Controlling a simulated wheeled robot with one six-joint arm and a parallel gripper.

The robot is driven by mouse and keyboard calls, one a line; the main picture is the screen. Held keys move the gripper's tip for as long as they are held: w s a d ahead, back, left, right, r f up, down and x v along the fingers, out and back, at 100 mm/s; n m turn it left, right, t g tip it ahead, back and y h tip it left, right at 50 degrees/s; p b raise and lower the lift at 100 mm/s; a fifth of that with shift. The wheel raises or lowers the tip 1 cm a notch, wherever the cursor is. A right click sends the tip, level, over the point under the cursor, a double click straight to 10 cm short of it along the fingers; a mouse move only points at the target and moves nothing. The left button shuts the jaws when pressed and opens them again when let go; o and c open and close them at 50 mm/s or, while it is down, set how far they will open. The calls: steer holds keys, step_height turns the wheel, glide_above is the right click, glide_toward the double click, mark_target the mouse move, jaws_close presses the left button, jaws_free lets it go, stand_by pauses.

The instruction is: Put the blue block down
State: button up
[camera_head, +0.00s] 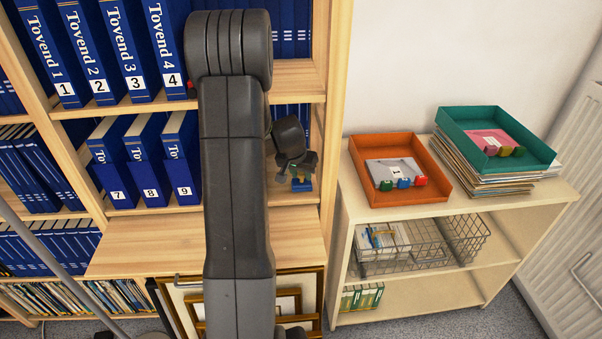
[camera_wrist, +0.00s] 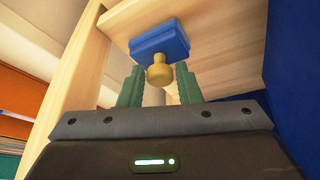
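The blue block (camera_head: 302,185) has a yellow knob on top. It appears to rest on the wooden shelf board (camera_head: 255,195) of the bookcase, near its right side panel. In the wrist view the block (camera_wrist: 160,42) lies just beyond my fingertips, against pale wood, with its knob (camera_wrist: 159,75) towards me. My gripper (camera_wrist: 159,82) is open. Its green fingers stand on either side of the knob with a narrow gap at each side. In the head view my gripper (camera_head: 296,168) is directly above the block and partly hides the knob.
Blue numbered binders (camera_head: 145,165) stand left of my arm, with more on the shelf above. Framed prints (camera_head: 290,300) lean below. To the right, a low cabinet (camera_head: 460,208) bears an orange tray (camera_head: 432,193), a teal tray (camera_head: 540,152) and a wire basket (camera_head: 430,255).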

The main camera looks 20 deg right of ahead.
mark_target(302, 173)
steer(key=shift+o, duration=1.1)
steer(key=shift+r, duration=0.15)
steer(key=shift+r, duration=0.3)
steer(key=v, duration=0.2)
steer(key=shift+s+a+r, duration=0.1)
steer(key=shift+a+r, duration=0.05)
steer(key=shift+r, duration=0.15)
steer(key=s+a+b, duration=0.3)
steer(key=s+a, duration=0.5)
steer(key=s, duration=0.1)
steer(key=shift+f, duration=0.1)
